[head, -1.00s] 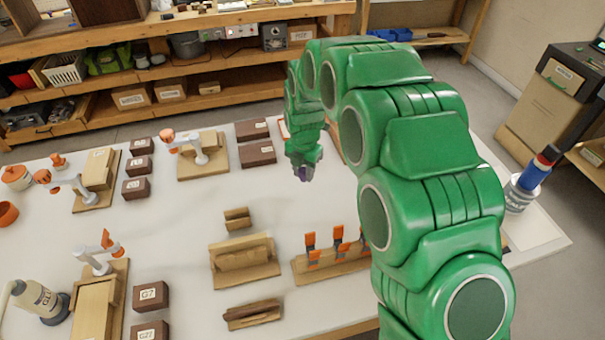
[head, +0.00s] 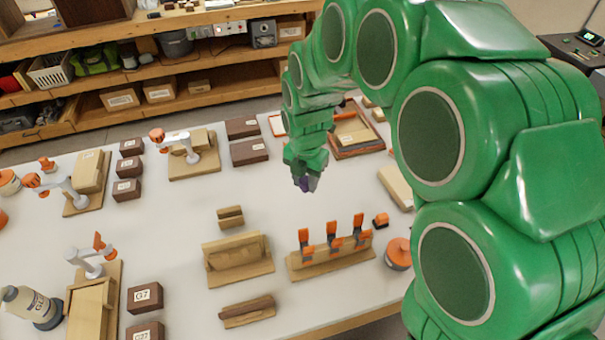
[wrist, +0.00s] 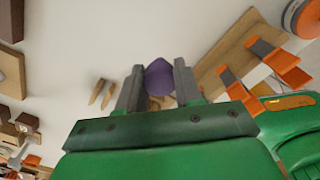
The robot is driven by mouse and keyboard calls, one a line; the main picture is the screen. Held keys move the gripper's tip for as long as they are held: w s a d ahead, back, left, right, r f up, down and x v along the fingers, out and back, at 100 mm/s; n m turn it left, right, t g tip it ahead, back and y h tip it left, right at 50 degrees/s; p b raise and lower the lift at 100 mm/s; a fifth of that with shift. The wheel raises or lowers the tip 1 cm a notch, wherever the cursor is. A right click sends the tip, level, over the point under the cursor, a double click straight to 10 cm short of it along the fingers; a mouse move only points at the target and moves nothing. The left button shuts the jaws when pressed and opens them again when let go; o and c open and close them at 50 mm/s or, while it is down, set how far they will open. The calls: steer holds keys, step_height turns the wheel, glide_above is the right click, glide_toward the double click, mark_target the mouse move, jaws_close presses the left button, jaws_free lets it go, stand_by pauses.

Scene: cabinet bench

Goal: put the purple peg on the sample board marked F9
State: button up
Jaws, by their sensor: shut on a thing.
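The purple peg (head: 305,185) is held at the tip of my gripper (head: 305,180), above the middle of the white table. In the wrist view the peg (wrist: 159,77) sits between the two grey fingers of my gripper (wrist: 158,88), which are shut on it. Dark brown boards with white labels stand in groups: a front-left pair has one reading G7 (head: 145,297) and one that seems to read G22 (head: 146,332). Others stand at the back, such as a back board (head: 249,151), and at the left (head: 127,190). Their labels are too small to read, so I cannot tell which is F9.
Below my gripper are a wooden holder (head: 238,260), a small block (head: 230,217) and a rack with orange clamps (head: 330,260). A tray (head: 357,142) stands at the back right. Toggle fixtures line the left. The table's centre-left is clear.

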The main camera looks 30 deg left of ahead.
steer(key=shift+s+d+r, duration=0.25)
steer(key=shift+s+d, duration=0.2)
